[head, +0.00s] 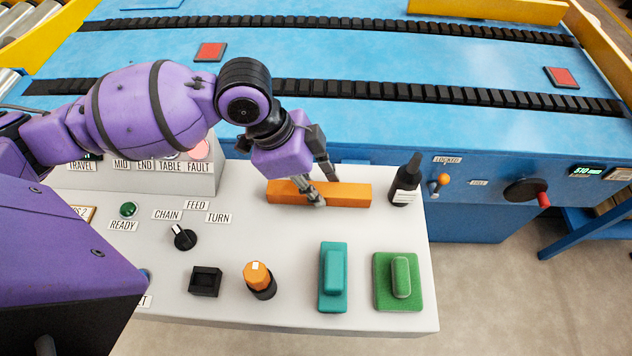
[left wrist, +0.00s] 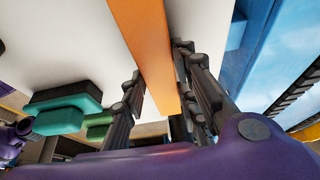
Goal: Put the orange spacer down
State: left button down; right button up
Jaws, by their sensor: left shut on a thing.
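The orange spacer (head: 345,194) is a long orange bar at the back of the white console top (head: 300,230). My left gripper (head: 318,194) is shut on the spacer near its middle, reaching it from above. In the left wrist view the spacer (left wrist: 148,45) runs between the two fingers of my left gripper (left wrist: 165,95). Whether the spacer rests on the console or hangs just above it, I cannot tell. My right gripper is not in view.
A black bottle (head: 405,182) stands just right of the spacer. Teal (head: 333,277) and green (head: 398,281) handled blocks, an orange-topped knob (head: 258,278) and a black square holder (head: 205,281) are nearer the front. The blue conveyor table (head: 400,60) lies behind.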

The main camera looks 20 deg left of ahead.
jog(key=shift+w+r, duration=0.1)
pick_arm(q)
jog(key=c, duration=1.4)
grip_release()
jog(key=shift+f, duration=0.1)
jog(key=p+v, duration=0.1)
jog(key=v, duration=1.1)
jog(key=shift+p, duration=0.3)
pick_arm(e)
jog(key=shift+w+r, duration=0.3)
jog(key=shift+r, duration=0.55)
